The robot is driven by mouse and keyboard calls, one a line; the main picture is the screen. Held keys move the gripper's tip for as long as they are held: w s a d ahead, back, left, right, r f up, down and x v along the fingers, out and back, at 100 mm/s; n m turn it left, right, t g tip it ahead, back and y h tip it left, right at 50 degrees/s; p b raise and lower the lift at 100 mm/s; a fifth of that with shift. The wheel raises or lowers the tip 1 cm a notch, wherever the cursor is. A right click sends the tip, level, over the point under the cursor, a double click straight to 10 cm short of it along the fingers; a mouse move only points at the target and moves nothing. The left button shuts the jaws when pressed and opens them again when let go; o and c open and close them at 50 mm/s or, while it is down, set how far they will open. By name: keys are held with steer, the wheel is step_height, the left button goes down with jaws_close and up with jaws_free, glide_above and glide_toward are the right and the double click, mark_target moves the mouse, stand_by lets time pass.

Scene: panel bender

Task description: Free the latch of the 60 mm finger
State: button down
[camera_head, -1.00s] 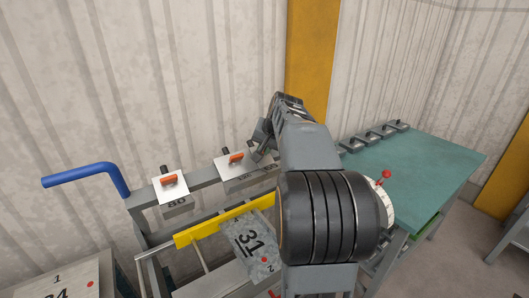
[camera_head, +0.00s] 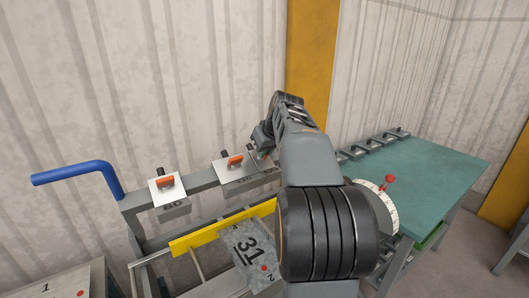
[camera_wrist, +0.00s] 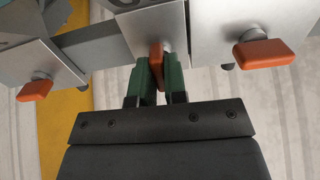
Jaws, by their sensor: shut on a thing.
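In the wrist view, the green fingertips of my gripper (camera_wrist: 157,80) are shut on an orange latch (camera_wrist: 156,54) on a narrow pale finger block (camera_wrist: 150,25). That latch points along my gripper, while the latches on either side lie more crosswise: one at the left (camera_wrist: 35,90) and one at the right (camera_wrist: 263,53). In the head view, my gripper (camera_head: 262,138) is at the grey beam, right of two finger blocks with orange latches: the left one marked 80 (camera_head: 168,190) and a middle one (camera_head: 238,167). The held finger's number is hidden, so I cannot confirm it is the 60 mm one.
A blue handle (camera_head: 75,173) sticks out left. A dial with a red knob (camera_head: 389,179) and a green table (camera_head: 430,170) with several grey blocks stand right.

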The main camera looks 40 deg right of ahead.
steer(key=shift+n, duration=0.3)
stand_by(0.4)
steer(key=c, duration=1.2)
jaws_free()
steer(key=shift+o, duration=0.2)
steer(key=v, duration=1.4)
steer(key=shift+f, duration=0.1)
